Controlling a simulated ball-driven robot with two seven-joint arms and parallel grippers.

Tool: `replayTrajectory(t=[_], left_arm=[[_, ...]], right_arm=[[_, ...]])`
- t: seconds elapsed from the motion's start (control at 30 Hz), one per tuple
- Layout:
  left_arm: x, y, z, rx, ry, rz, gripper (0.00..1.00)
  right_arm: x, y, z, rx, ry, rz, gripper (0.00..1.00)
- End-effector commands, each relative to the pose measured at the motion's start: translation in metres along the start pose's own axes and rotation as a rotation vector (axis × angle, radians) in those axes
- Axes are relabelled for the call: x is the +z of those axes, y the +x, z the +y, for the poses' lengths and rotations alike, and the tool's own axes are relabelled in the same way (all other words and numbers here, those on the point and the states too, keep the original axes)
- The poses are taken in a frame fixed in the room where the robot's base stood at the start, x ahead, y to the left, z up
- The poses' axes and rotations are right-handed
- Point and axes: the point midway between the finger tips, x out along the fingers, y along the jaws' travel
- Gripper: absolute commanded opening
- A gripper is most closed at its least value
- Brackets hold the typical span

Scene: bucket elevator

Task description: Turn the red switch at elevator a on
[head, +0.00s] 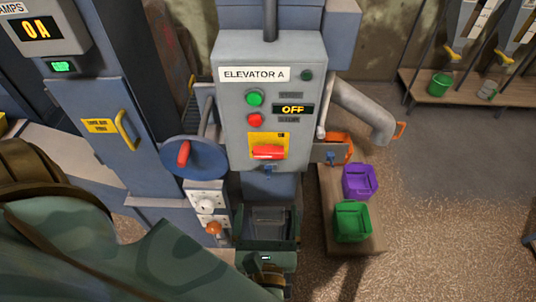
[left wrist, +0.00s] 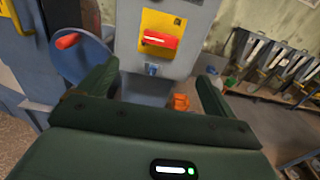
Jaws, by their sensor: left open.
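The red switch (head: 268,153) is a horizontal red handle on a yellow plate, low on the grey control box (head: 232,110) labelled "ELEVATOR A". The box's display (head: 293,110) reads "OFF". The switch also shows in the left wrist view (left wrist: 160,40), beyond my fingers. My left gripper (head: 268,214) is open and empty, below the box and apart from the switch. In the left wrist view its two dark green fingers (left wrist: 160,78) are spread wide, pointing toward the box. My right gripper is not in view.
A blue wheel with a red knob (head: 184,154) is left of the box. A green button (head: 255,98) and a red button (head: 255,120) sit above the switch. A pipe (head: 365,110) and a bench with orange, purple (head: 359,181) and green (head: 352,222) buckets are on the right.

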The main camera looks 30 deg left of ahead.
Motion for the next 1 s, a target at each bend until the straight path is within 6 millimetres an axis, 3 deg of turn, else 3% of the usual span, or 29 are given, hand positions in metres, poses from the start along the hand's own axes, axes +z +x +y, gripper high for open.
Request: replayTrajectory(t=[0.4, 0.6, 0.8, 1.0], left_arm=[[0.002, 0.099, -0.001, -0.001, 0.009, -0.010, 0.91], [0.001, 0.137, -0.001, -0.002, 0.009, -0.008, 0.91], [0.001, 0.153, 0.000, -0.001, 0.010, -0.005, 0.91], [0.001, 0.155, 0.000, -0.001, 0.010, -0.005, 0.91]], right_arm=[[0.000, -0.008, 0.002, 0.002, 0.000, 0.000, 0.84], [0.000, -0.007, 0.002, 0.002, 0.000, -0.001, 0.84], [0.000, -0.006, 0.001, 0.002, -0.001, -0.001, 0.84], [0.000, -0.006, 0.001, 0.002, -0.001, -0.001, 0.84]])
